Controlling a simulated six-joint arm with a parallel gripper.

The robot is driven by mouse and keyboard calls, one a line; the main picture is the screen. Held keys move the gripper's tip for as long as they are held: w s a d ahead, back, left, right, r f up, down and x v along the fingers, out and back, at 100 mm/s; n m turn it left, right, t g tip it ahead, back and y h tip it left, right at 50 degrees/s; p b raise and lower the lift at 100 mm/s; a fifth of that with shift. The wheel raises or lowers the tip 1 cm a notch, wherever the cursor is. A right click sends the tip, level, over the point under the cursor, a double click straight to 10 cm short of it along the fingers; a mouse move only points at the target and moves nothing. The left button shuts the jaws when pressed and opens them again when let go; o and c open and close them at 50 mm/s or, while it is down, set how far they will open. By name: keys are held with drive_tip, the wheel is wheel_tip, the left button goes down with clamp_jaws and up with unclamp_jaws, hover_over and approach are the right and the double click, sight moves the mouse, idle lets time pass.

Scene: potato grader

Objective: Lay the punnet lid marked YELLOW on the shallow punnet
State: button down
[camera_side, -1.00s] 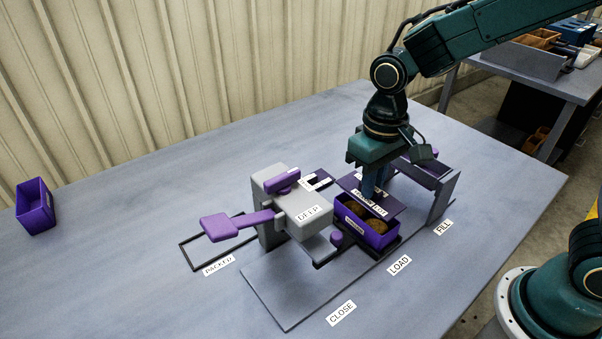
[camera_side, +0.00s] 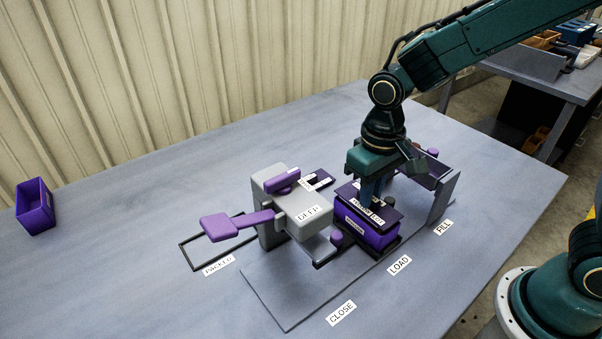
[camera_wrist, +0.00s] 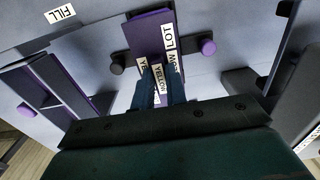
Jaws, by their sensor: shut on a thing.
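The dark purple punnet lid (camera_side: 394,215) carries white labels; YELLOW and LOT can be read in the wrist view, where the lid (camera_wrist: 150,32) lies below the fingers. My gripper (camera_side: 372,192) is shut on the middle of the lid from above; its fingers also show in the wrist view (camera_wrist: 160,88). The purple punnet (camera_side: 372,239) stands at the LOAD place, directly under the lid. The lid looks level and lined up over the punnet, at or very near its rim; I cannot tell whether it rests fully. The punnet's inside is hidden.
A grey press marked DEEP (camera_side: 305,217) with a purple lever (camera_side: 237,224) stands close on the left. The fill stand (camera_side: 440,196) is close on the right. A black PACKED frame (camera_side: 191,257) lies empty. Another purple punnet (camera_side: 36,207) stands far left.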

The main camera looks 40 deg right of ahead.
drive_tip(key=shift+f, duration=0.6)
idle(1.1)
drive_tip(key=c, duration=1.3)
unclamp_jaws()
drive_tip(key=shift+c, duration=0.2)
drive_tip(key=shift+o, duration=0.4)
drive_tip(key=shift+o, duration=1.2)
drive_tip(key=shift+r, duration=3.5)
